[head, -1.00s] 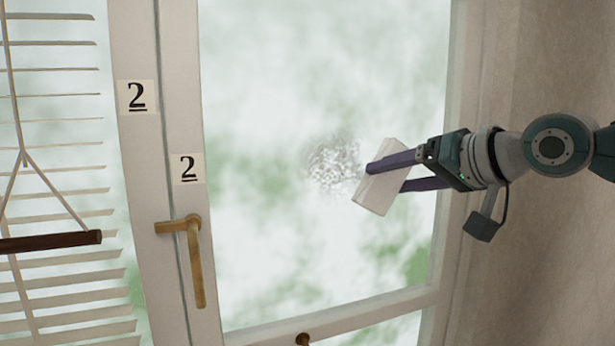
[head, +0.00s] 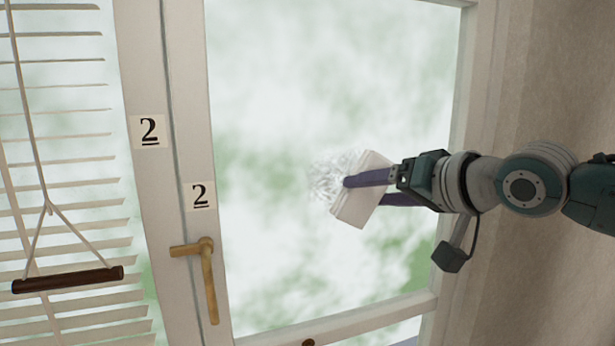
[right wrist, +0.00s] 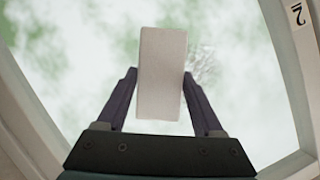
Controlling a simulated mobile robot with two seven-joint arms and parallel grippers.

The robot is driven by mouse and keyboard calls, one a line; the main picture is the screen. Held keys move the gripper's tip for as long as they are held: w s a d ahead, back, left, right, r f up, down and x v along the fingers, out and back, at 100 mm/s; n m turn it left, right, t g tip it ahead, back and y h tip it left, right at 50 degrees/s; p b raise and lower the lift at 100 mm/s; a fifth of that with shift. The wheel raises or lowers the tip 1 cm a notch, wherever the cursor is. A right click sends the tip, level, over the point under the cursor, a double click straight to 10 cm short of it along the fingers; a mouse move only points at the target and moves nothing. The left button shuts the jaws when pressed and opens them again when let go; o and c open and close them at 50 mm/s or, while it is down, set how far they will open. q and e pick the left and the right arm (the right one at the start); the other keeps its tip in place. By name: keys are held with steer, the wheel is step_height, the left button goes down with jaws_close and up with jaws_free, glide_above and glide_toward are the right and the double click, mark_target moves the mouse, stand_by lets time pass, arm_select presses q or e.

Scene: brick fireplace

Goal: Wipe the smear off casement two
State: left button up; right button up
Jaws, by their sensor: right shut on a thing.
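Casement two is a white-framed window whose glass (head: 290,100) fills the middle of the head view. Labels reading 2 (head: 201,196) are on its frame and on the post beside it. A whitish, speckled smear (head: 326,180) is on the glass, partly hidden by the cloth-like white block (head: 349,208). My right gripper (head: 368,190) is shut on this white block, which overlaps the smear's right part. In the right wrist view the block (right wrist: 162,75) sits between the two fingers, with the smear (right wrist: 205,66) just right of it. I cannot tell whether the block touches the glass. My left gripper is not in view.
A brass handle (head: 208,275) hangs down on the left of the casement frame. A slatted blind (head: 70,185) with a dark wooden bar (head: 68,280) on cords is at the left. A wall (head: 545,90) stands at the right. A small dark knob (head: 308,343) is at the bottom.

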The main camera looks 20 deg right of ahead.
steer(key=shift+a+p, duration=0.45)
steer(key=shift+a, duration=0.65)
steer(key=shift+a+r+p, duration=0.2)
steer(key=shift+a+p, duration=0.55)
steer(key=shift+a, duration=0.3)
steer(key=shift+s+a+f+p, duration=0.15)
steer(key=shift+a+p, duration=0.15)
steer(key=shift+a, duration=0.45)
